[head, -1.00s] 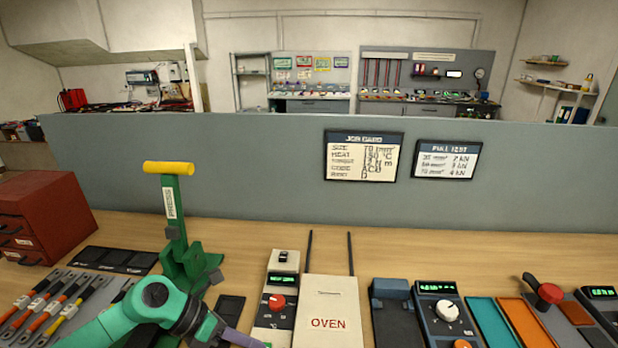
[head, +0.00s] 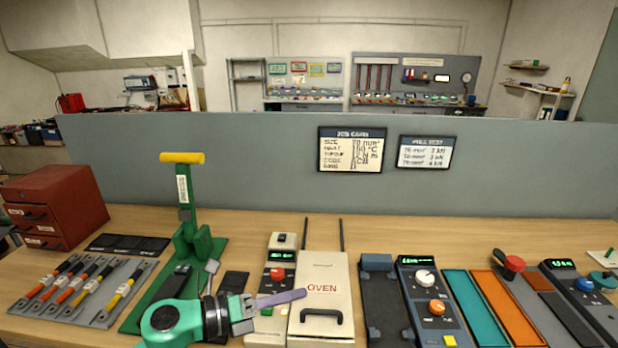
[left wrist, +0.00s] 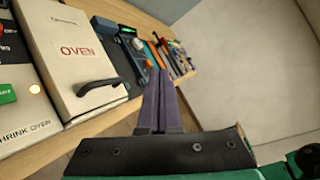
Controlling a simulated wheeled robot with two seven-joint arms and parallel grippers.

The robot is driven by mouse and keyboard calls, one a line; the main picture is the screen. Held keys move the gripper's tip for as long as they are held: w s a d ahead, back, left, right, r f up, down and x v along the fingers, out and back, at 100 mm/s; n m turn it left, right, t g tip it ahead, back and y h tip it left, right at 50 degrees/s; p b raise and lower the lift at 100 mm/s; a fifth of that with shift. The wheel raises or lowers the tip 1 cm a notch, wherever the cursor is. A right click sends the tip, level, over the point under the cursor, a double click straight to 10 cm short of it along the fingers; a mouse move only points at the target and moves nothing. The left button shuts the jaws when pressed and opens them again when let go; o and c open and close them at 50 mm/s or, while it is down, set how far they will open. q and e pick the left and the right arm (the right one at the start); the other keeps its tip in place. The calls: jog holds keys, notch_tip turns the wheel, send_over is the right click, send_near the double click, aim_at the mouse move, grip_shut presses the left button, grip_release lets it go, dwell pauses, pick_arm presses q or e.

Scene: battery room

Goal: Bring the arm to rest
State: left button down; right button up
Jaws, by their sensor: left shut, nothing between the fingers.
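My left arm, green and dark grey, comes in at the bottom of the head view. Its gripper (head: 292,298) has purple fingers pressed together with nothing between them. In the head view the fingers point right, in front of the lower part of the white oven (head: 322,270). In the left wrist view the shut fingers (left wrist: 158,90) point away over the bench's front edge, with the oven (left wrist: 85,55) and its dark handle to the left. My right gripper is in neither view.
A green press (head: 190,225) with a yellow handle stands behind my left arm. Cable tools (head: 80,290) lie at left beside a red drawer cabinet (head: 60,205). Control boxes (head: 425,300), a teal tray (head: 478,308) and an orange tray (head: 508,305) fill the right. A grey partition (head: 250,160) closes the back.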

pick_arm(q)
jog(key=w+a+r+n+t+y, duration=0.55)
jog(key=n+t, duration=0.45)
jog(key=n, duration=0.5)
jog(key=s+a+f+n+g+y, duration=0.2)
jog(key=s+a+f+n+y, duration=0.1)
jog(key=a+f+n+y, duration=0.35)
jog(key=s+a+f+n+g+y, duration=0.2)
jog(key=a+f+n+g+y, duration=0.1)
jog(key=a+f+n, duration=0.5)
jog(key=s+f+n+g, duration=0.6)
jog(key=s+f+g, duration=0.3)
jog(key=s, duration=0.7)
jog(key=s+f, duration=0.2)
jog(key=f, duration=1.2)
jog(key=s+f, duration=0.2)
jog(key=f, duration=1.1)
jog(key=s+a+f+g, duration=0.2)
jog(key=s+f, duration=1.1)
jog(key=s, duration=0.3)
jog(key=shift+a+h+b, duration=0.25)
jog(key=shift+h+b, duration=0.05)
jog(key=shift+b, duration=0.15)
